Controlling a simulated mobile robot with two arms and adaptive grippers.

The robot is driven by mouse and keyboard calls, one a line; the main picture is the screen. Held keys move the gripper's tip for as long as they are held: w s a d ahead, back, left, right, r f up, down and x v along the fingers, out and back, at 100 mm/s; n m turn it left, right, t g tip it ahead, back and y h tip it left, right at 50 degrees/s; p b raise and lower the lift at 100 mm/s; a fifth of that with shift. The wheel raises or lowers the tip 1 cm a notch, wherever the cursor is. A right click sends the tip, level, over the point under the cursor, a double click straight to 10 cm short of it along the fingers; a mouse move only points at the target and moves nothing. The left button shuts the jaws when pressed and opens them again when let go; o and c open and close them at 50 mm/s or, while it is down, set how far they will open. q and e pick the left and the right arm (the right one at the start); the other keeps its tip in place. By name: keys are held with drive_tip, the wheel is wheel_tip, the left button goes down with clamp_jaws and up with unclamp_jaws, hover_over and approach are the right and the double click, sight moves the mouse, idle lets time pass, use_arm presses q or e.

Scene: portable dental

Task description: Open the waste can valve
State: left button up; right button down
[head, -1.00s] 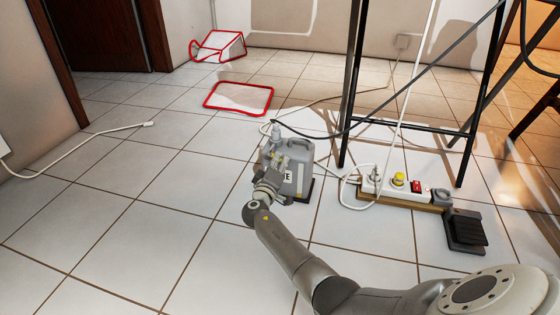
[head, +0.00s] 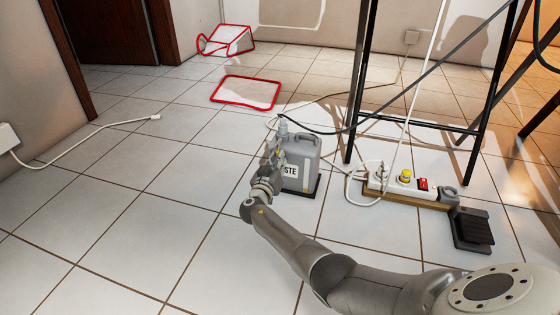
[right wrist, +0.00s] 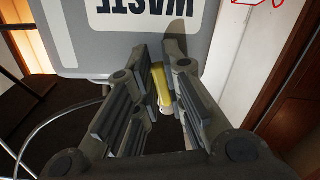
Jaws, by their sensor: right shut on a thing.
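The grey waste can (head: 309,152) stands upright on the tiled floor, and part of its label reads "STE". Its grey body (right wrist: 64,15) fills the top of the right wrist view, with the word WASTE upside down. My right gripper (head: 276,157) is at the can's left front side. In the right wrist view my right gripper (right wrist: 163,60) has its fingers closed around a small yellow piece, the valve handle (right wrist: 161,84). In the head view the fingers mostly hide the valve. My left gripper is not in view.
A power strip (head: 392,186) and a black foot pedal (head: 472,229) lie right of the can. Thin dark table legs (head: 361,90) and cables stand behind. A red-rimmed panel (head: 246,93) lies further back.

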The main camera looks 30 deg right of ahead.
drive_tip(key=shift+w+a+m, duration=0.1)
drive_tip(key=shift+w+m, duration=0.1)
drive_tip(key=shift+m, duration=0.4)
drive_tip(key=c, duration=1.5)
unclamp_jaws()
drive_tip(key=v, duration=0.7)
drive_tip(key=shift+s+a, duration=0.15)
drive_tip(key=shift+a, duration=0.05)
